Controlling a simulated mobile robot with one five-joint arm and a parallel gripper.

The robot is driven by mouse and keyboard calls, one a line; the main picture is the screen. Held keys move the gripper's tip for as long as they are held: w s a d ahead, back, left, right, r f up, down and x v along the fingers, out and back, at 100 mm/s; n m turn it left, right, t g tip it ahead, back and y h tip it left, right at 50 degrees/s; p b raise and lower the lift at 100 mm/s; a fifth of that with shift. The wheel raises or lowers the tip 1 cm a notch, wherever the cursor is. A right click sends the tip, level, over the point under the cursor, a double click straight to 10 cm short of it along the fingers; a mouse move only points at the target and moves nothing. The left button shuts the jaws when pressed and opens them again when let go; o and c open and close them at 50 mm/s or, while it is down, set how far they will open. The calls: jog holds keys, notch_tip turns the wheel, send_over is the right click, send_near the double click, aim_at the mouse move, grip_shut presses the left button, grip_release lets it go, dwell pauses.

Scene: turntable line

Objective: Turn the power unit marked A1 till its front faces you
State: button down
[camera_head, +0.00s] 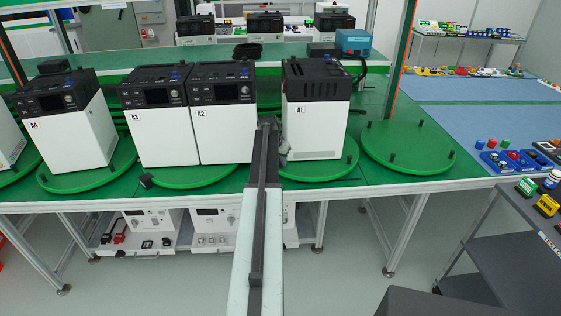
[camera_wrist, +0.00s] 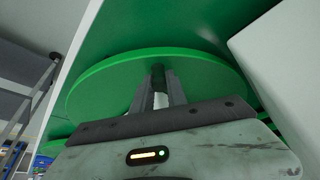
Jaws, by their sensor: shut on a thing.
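The power unit marked A1 (camera_head: 317,130) stands upright on a green turntable (camera_head: 346,168). It has a white body and a dark ribbed top. The side toward me bears the A1 label but shows no screen like those on its neighbours. In the wrist view a white body (camera_wrist: 285,60), likely this unit, fills the right side. My gripper (camera_wrist: 158,84) is shut on a dark upright peg (camera_wrist: 157,71) near the rim of the green disc (camera_wrist: 100,88). In the head view my gripper (camera_head: 284,153) is beside the unit's lower left corner, partly hidden by my arm.
Units A2 (camera_head: 225,125), A3 (camera_head: 165,130) and A4 (camera_head: 75,130) stand close by on the left. An empty turntable (camera_head: 390,158) with pegs lies to the right. A grey cart (camera_head: 500,240) stands at the front right.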

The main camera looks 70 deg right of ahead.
jog(key=shift+w, duration=0.1)
dwell(0.8)
jog(key=w, duration=0.1)
jog(key=w+d, duration=0.1)
jog(key=shift+w+d, duration=0.25)
jog(key=shift+w, duration=0.05)
jog(key=shift+s+a, duration=0.1)
jog(key=c, duration=1.3)
grip_release()
jog(key=p+v, duration=0.7)
jog(key=v, duration=0.1)
jog(key=shift+f, duration=0.1)
